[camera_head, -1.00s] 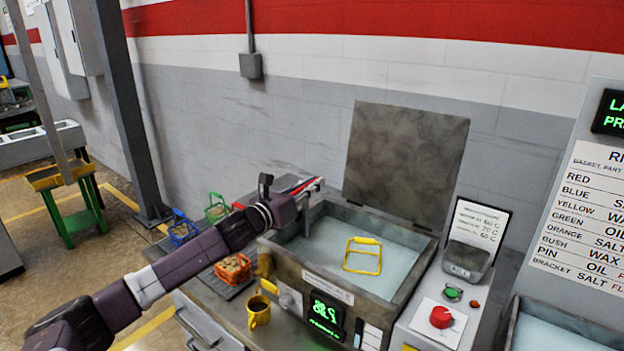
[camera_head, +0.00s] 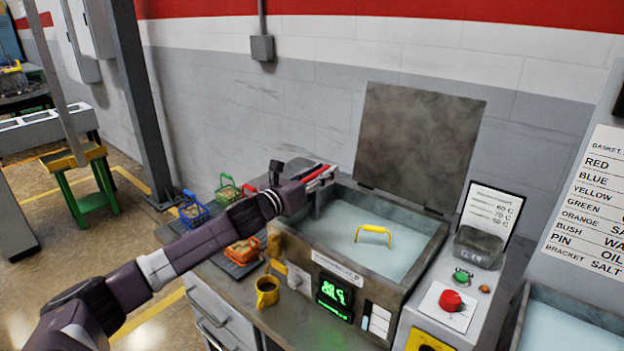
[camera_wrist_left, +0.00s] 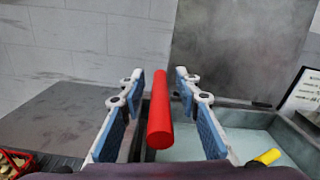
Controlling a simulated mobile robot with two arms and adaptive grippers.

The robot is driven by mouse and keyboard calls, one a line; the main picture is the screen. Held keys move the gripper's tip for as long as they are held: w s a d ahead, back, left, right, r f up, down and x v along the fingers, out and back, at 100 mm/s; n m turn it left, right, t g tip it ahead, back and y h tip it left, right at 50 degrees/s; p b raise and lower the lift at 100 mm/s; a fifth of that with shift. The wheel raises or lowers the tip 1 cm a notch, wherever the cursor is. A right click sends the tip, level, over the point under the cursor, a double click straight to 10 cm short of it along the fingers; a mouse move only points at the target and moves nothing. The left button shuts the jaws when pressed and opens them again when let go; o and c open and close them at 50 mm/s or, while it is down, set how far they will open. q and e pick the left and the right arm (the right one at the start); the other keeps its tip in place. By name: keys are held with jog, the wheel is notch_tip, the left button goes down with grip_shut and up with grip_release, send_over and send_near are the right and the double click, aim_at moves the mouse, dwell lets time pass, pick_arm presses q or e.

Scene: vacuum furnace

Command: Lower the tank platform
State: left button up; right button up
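The tank (camera_head: 400,302) is an open grey box of pale liquid with its lid raised behind it. A yellow basket handle (camera_head: 374,232) stands just above the liquid; the rest of the basket is hidden below. My left gripper (camera_head: 322,176) is over the tank's back left corner. In the left wrist view, a red lever bar (camera_wrist_left: 160,112) lies between its two blue-padded fingers (camera_wrist_left: 159,85), with a narrow gap on each side. The yellow handle also shows there (camera_wrist_left: 267,157) at the right. The platform itself is not visible. My right gripper is not in view.
Blue, green and orange baskets stand left of the tank, with a yellow mug (camera_head: 267,291) in front. A control box with a red knob (camera_head: 449,301) and green button (camera_head: 462,277) is at the right. A second tank (camera_head: 575,318) is at the far right.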

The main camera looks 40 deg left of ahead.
pick_arm(q)
jog(key=s+a, duration=0.1)
jog(key=s, duration=1)
jog(key=shift+s, duration=0.4)
